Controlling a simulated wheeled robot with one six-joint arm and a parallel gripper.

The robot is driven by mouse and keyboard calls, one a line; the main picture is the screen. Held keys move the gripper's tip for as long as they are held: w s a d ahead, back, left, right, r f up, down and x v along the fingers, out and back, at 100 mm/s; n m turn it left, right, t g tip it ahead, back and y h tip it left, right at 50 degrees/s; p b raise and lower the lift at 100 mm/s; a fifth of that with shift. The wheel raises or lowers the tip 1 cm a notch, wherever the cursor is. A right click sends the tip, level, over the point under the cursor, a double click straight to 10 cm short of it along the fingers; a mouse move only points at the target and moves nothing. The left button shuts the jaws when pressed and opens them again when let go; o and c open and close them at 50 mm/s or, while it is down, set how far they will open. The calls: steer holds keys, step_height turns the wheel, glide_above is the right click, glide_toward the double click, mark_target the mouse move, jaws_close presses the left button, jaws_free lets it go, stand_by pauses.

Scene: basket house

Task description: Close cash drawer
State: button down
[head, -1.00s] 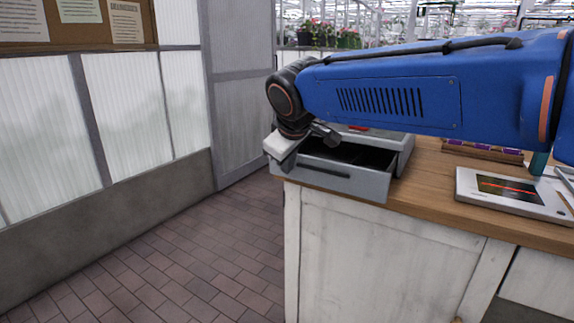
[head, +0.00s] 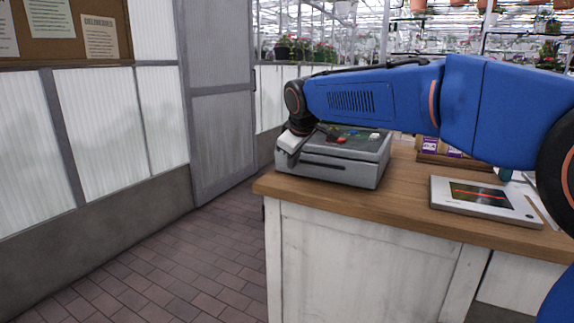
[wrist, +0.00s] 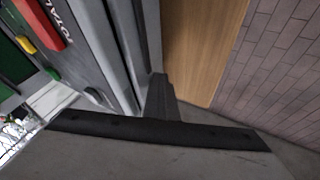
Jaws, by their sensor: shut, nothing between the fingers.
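The grey cash drawer (head: 346,173) sits in its cash register (head: 372,147) on the wooden counter. Its front now looks flush with the register body, with no open inside showing. My gripper (head: 289,150) is shut and empty at the left end of the drawer front. In the wrist view a dark finger (wrist: 160,98) lies close against the grey register side (wrist: 80,48); I cannot tell whether it touches. A red key (wrist: 42,20) and other coloured keys show on the register's top there.
The wooden counter (head: 400,205) has a bare strip in front of the register. A white tablet-like device (head: 484,200) lies to the right, with a wooden tray of purple packets (head: 440,150) behind. Brick floor (head: 180,260) is free at the left.

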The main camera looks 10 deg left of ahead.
steer(key=shift+w+d+r, duration=0.15)
steer(key=shift+w, duration=0.2)
steer(key=shift+s+d+r, duration=0.1)
steer(key=shift+s+r, duration=0.1)
steer(key=shift+r, duration=0.35)
steer(key=s+v, duration=0.1)
steer(key=v, duration=1.5)
steer(key=s+d+f+m+h, duration=0.1)
steer(key=s+d+f+m, duration=0.1)
steer(key=s+d+f, duration=0.35)
steer(key=s+d+f+m+g, duration=0.1)
steer(key=s+d+f+m, duration=0.15)
steer(key=d, duration=0.65)
steer(key=s+d+f+m+h, duration=0.1)
steer(key=s+d+f+m, duration=0.1)
steer(key=s+d+f, duration=0.45)
steer(key=s+d+f+m, duration=0.3)
steer(key=s+d+f, duration=0.3)
steer(key=s+f, duration=0.2)
steer(key=s+d+f+m+g, duration=0.1)
steer(key=s+d+f+m, duration=0.2)
steer(key=s+d+f, duration=0.4)
step_height(320, 180, down, 5)
steer(key=shift+s+r, duration=0.1)
steer(key=shift+s, duration=0.7)
steer(key=shift+d, duration=0.1)
